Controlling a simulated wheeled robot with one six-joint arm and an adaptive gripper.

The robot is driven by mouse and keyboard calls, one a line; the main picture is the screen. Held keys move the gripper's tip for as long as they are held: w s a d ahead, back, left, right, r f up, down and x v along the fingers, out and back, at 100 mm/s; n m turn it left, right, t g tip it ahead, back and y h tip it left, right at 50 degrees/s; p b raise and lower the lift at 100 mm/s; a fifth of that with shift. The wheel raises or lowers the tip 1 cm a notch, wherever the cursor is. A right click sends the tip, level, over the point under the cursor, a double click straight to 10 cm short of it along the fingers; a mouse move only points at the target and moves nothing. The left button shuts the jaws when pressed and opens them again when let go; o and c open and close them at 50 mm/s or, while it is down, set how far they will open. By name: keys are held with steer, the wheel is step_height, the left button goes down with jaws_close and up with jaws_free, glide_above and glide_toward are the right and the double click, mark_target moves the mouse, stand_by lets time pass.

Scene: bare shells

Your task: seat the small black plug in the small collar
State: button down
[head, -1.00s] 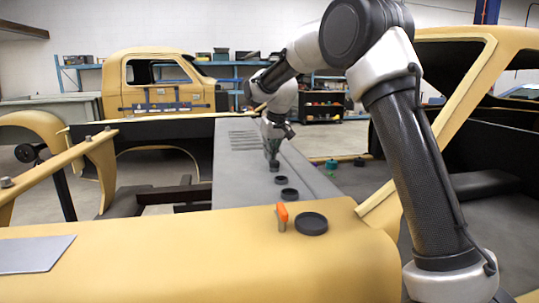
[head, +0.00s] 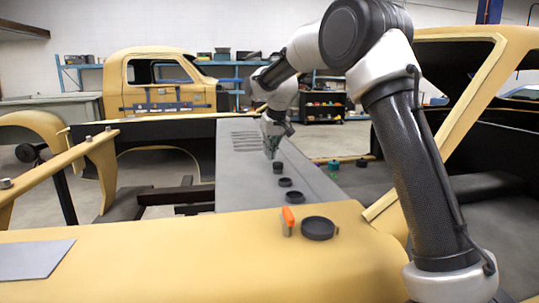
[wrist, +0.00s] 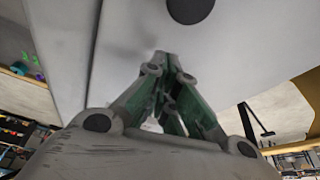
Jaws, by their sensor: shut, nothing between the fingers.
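A small black cylinder (head: 278,168) stands on the grey panel, just below and right of my gripper (head: 271,157). It looks like the plug in or on the small collar; I cannot tell the two apart or how deep the plug sits. My gripper is shut and empty, its tips slightly above and apart from the cylinder. In the wrist view my shut fingertips (wrist: 165,57) point at the bare panel, and a round black top (wrist: 190,8) is cut off by the upper edge.
Two low dark rings, one nearer (head: 291,197) and one farther (head: 285,182), lie in line on the grey panel (head: 238,178). A wide dark round dish (head: 318,228) and an orange-topped piece (head: 288,218) are on the yellow body. A teal piece (head: 333,165) lies to the right.

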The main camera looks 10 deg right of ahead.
mark_target(278, 167)
steer(key=w+a+r+v, duration=0.1)
steer(key=v, duration=0.8)
steer(key=shift+n, duration=0.3)
steer(key=x, duration=0.9)
steer(key=shift+f, duration=0.35)
steer(key=shift+s+d+f, duration=0.15)
steer(key=shift+s+f, duration=0.05)
steer(key=shift+s, duration=0.05)
steer(key=s, duration=0.1)
steer(key=s+d, duration=0.1)
steer(key=s, duration=0.1)
steer(key=shift+r, duration=0.1)
steer(key=shift+s, duration=0.1)
